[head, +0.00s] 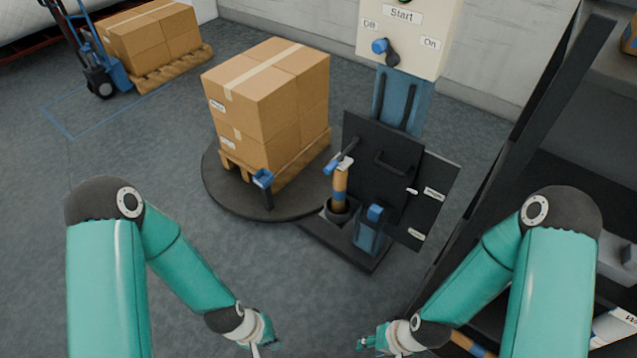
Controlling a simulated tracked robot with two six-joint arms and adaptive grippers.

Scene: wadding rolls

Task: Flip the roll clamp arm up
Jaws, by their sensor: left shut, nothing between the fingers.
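A brown roll (340,186) stands upright in a dark round cup (337,211) beside the black panel of the wrapping machine. A small clamp with a blue end (329,168) and a pale part (345,163) sits at the top of the roll; I cannot tell its exact angle. My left gripper (268,344) is at the bottom edge, shut and empty, well apart from the roll. My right gripper (370,342) is at the bottom edge, also apart from the roll; its fingers are too small and partly hidden to tell their state.
Stacked boxes (262,98) stand on a pallet on a round turntable (232,194), with a blue-topped post (263,179) at its front. A control box (408,30) rises behind the black panel (384,150). A dark shelf rack stands at right. The floor in front is clear.

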